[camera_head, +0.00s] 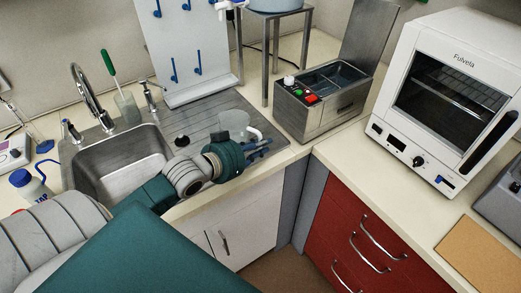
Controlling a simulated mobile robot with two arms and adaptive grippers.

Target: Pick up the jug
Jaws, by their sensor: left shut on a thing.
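The jug (232,121) is a pale, translucent vessel with a white handle on its right side. It stands upright in the camera_head view, at the right part of the metal draining board beside the sink. My left gripper (262,148) reaches in from the left, in front of the jug, with its fingers by the handle. It is shut on the jug. The gripper hides the jug's lower part, so I cannot tell whether its base touches the board. My right gripper is not in view.
A steel water bath (325,100) stands right of the jug, and a white oven (450,90) further right. The sink (120,165) lies to the left, with taps and a beaker (127,107) behind it. A pegboard rack (185,45) and a metal stand (272,50) are behind.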

